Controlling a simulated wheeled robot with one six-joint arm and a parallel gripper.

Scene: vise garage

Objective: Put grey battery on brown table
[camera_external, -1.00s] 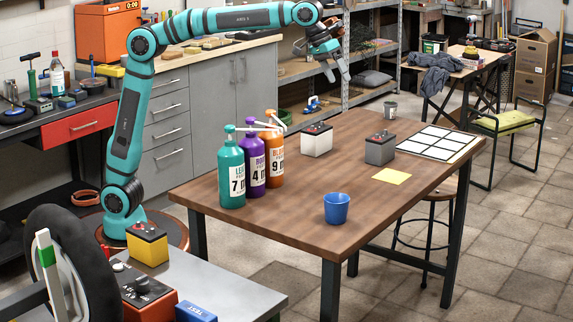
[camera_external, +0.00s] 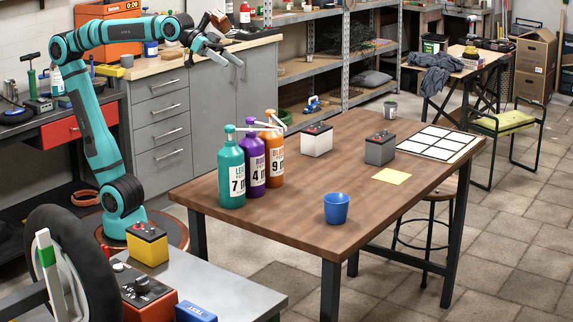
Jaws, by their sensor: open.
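My gripper (camera_external: 238,56) is open and empty. It is in the air in front of the grey cabinet, up and left of the table, well apart from the battery. A white battery (camera_external: 317,141) with a dark top stands on the table left of the grey one. A yellow battery (camera_external: 147,246) stands on the metal bench (camera_external: 225,288) at the front left.
Green (camera_external: 231,180), purple (camera_external: 251,160) and orange (camera_external: 273,158) pump bottles stand at the table's left. A blue cup (camera_external: 336,208), yellow note (camera_external: 392,176) and white grid sheet (camera_external: 438,143) also lie on the table. The table's front left is clear.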

